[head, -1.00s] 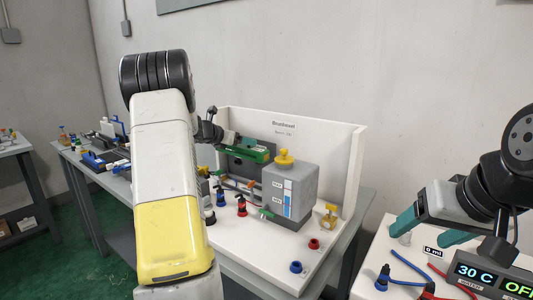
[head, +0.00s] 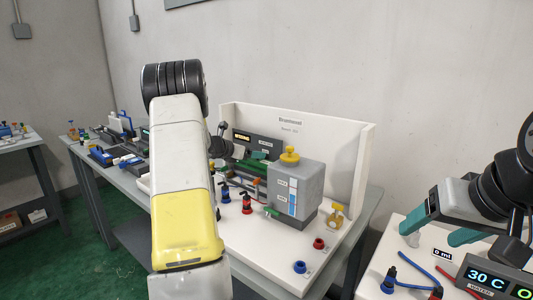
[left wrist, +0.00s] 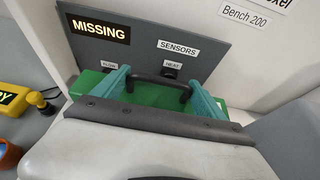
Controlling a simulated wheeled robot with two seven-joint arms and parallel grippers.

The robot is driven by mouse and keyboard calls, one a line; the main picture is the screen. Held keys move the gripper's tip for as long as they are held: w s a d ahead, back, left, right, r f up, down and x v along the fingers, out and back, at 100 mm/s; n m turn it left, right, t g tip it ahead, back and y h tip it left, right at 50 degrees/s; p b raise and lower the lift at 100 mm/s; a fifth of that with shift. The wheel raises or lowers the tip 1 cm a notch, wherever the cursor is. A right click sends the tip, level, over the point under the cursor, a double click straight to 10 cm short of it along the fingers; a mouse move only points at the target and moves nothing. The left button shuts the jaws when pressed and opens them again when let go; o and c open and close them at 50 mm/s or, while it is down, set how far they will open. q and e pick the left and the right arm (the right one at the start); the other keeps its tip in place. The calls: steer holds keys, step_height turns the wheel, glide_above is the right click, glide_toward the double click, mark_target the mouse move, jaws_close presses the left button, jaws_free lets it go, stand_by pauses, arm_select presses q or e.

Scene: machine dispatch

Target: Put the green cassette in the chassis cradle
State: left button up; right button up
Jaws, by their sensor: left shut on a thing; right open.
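The green cassette (left wrist: 150,94) has a black handle (left wrist: 150,82) on top. My left gripper (left wrist: 162,90) is shut on it, with a teal finger at each end of the handle. The cassette is in front of the dark chassis panel (left wrist: 140,42), whose lit label reads MISSING. In the head view the cassette (head: 238,167) is low in front of the panel, partly hidden by my left arm and the grey box. Whether it rests in the cradle cannot be told, as its underside is hidden. My right gripper (head: 437,226) is open and empty over the right-hand bench.
A grey box (head: 291,190) with a yellow knob (head: 289,154) stands right of the chassis. Red and blue fittings (head: 247,204) sit in front. A white back wall (head: 338,165) encloses the bench. A display unit (head: 490,278) and hoses are at lower right.

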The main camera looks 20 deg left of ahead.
mark_target(246, 165)
arm_select(q)
steer(key=shift+r, duration=0.1)
steer(key=shift+f, duration=3)
steer(key=shift+f, duration=1.5)
steer(key=o, duration=1.7)
steer(key=shift+o, duration=0.4)
steer(key=shift+s, duration=0.1)
